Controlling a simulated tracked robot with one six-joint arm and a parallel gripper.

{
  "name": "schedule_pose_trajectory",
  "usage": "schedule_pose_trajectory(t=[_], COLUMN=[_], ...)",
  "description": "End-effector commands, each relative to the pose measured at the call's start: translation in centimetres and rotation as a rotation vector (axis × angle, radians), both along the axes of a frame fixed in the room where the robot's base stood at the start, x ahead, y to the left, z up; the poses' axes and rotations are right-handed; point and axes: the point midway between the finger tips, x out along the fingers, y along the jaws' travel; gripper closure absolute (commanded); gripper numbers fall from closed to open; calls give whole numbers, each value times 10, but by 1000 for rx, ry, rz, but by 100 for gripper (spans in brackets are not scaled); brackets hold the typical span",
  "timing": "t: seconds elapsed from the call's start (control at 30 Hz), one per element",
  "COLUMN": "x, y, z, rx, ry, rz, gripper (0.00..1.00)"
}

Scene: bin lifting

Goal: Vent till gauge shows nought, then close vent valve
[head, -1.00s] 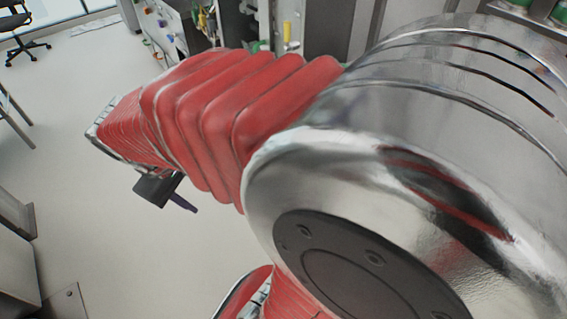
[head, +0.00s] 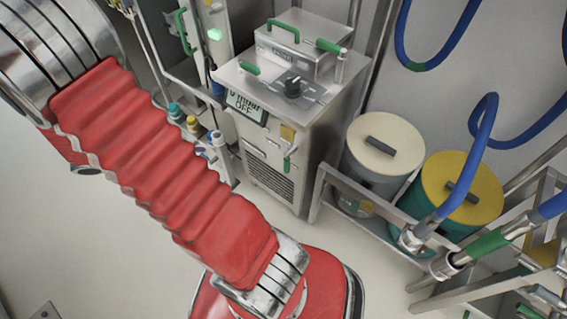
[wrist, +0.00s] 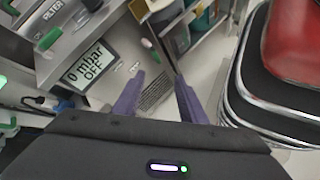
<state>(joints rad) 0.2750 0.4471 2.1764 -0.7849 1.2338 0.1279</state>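The gauge display (head: 247,105) on the front of the steel cabinet also shows in the wrist view (wrist: 90,66), where it reads "0 mbar OFF". I cannot tell which is the vent valve. In the wrist view, a green-tipped lever (wrist: 150,48) lies beyond the fingers. My gripper (wrist: 158,98) has its purple fingers apart with nothing between them. In the head view its fingers are not visible.
Two drums, one white-lidded (head: 385,143) and one yellow-lidded (head: 461,187), stand in a steel rack right of the cabinet. Blue hoses (head: 484,125) hang there. Floor (head: 130,240) is clear at lower left.

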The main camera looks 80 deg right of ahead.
Motion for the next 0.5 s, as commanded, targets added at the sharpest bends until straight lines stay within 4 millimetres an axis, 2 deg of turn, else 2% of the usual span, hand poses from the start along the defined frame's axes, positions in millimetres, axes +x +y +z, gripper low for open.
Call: schedule_pose_trajectory(t=[0.5], x=[-26], y=[-61], z=[-79], rx=[-85], ry=[339], rz=[89], gripper=[62])
